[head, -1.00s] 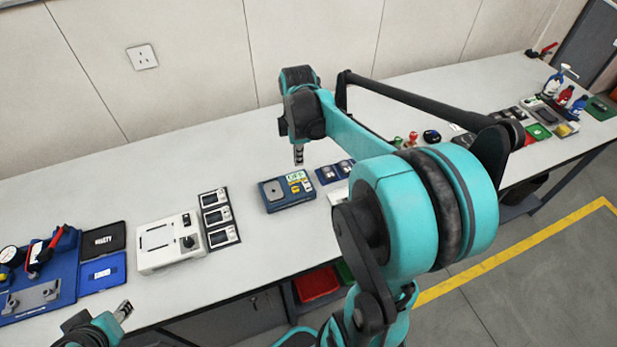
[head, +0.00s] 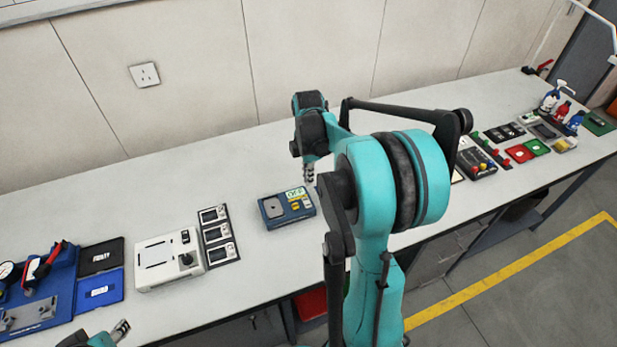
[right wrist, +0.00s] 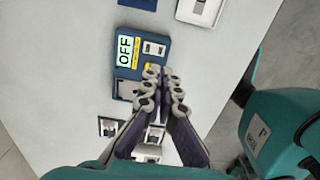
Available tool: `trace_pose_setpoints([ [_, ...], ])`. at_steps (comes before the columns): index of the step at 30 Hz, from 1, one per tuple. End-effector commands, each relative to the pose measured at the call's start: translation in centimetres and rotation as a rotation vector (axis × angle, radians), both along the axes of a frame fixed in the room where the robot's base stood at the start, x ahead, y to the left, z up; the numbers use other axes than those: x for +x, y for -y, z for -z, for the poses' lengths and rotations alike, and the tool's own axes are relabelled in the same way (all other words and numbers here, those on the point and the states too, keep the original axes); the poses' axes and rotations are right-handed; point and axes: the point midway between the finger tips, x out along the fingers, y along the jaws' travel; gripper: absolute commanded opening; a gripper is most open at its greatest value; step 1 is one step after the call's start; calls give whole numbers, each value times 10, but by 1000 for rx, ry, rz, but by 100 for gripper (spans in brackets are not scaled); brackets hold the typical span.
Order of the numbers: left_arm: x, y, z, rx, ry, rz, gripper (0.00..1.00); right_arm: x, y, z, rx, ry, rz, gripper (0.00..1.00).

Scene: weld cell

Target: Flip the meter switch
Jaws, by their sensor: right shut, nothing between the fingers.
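The blue meter (head: 274,218) lies on the bench near the middle of the head view. Its pale display reads OFF. In the right wrist view the meter (right wrist: 122,72) shows the display, two small whitish switch-like parts (right wrist: 154,48) and a yellow patch. My right gripper (head: 308,180) is shut and empty, above the bench by the meter's right end. In the right wrist view its fingertips (right wrist: 163,72) overlap the meter's edge beside the yellow patch; I cannot tell whether they touch. My left gripper (head: 121,327) shows small at the lower left, its opening unclear.
A white box with a black knob (head: 168,260) and a row of small white panels (head: 218,234) stand left of the meter. A blue fixture (head: 45,300) is farther left. Several panels and bottles (head: 563,110) stand at the right. Bare bench lies behind the meter.

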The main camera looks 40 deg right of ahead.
Motion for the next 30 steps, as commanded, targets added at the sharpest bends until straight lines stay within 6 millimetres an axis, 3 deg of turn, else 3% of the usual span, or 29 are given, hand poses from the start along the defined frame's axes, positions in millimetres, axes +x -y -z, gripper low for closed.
trace_pose_setpoints([
  [1, 0, 0, 6, 0, 0, 0, 40, 0, 0, 15, 0, 0, 0, 0],
  [6, 0, 0, 17, 0, 0, 0, 40, 0, 0, 52, 0, 0, 0, 0],
  [12, 0, 0, 28, 0, 0, 0, 40, -1, 0, 85, 0, 0, 0, 0],
  [18, 0, 0, 32, 0, 0, 0, 40, -1, 0, 99, 0, 0, 0, 0],
  [30, 0, 0, 33, 0, 0, 0, 40, -1, 0, 102, 0, 0, 1, 0],
])
